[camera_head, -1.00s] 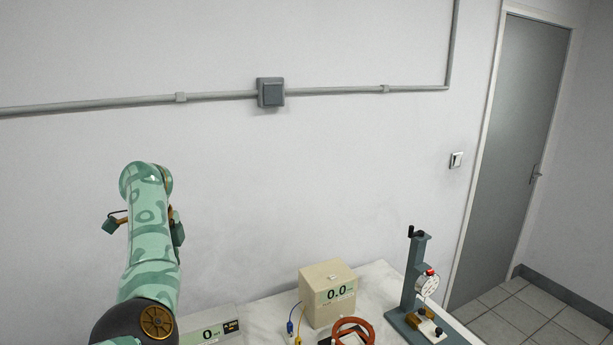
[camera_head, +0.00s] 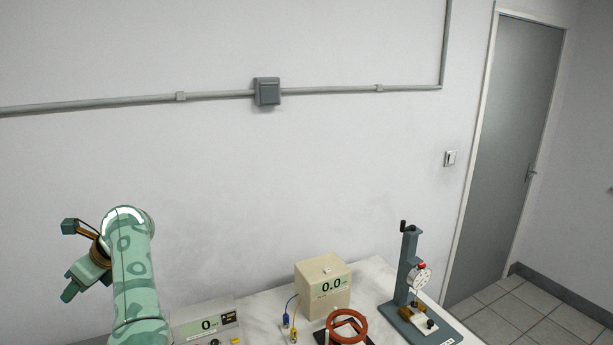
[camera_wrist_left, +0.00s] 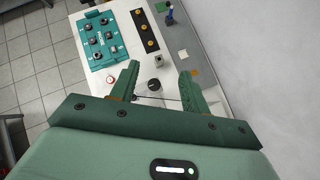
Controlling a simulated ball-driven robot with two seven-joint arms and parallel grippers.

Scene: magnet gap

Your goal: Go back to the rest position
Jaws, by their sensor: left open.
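My left arm rises at the left of the head view, its green-patterned links bent over at the top. My left gripper (camera_head: 80,284) points down and left there, clear of the bench. In the left wrist view its two green fingers (camera_wrist_left: 158,82) stand apart with nothing held between them. A black knob on the bench surface shows beyond and between the fingers. My right gripper is in neither view.
A bench (camera_head: 262,318) carries a meter (camera_head: 205,328), a beige box reading 0.0 (camera_head: 322,287), a red ring (camera_head: 347,326) and a stand with a dial (camera_head: 410,280). The left wrist view shows a teal panel (camera_wrist_left: 97,40) and a black strip (camera_wrist_left: 146,34).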

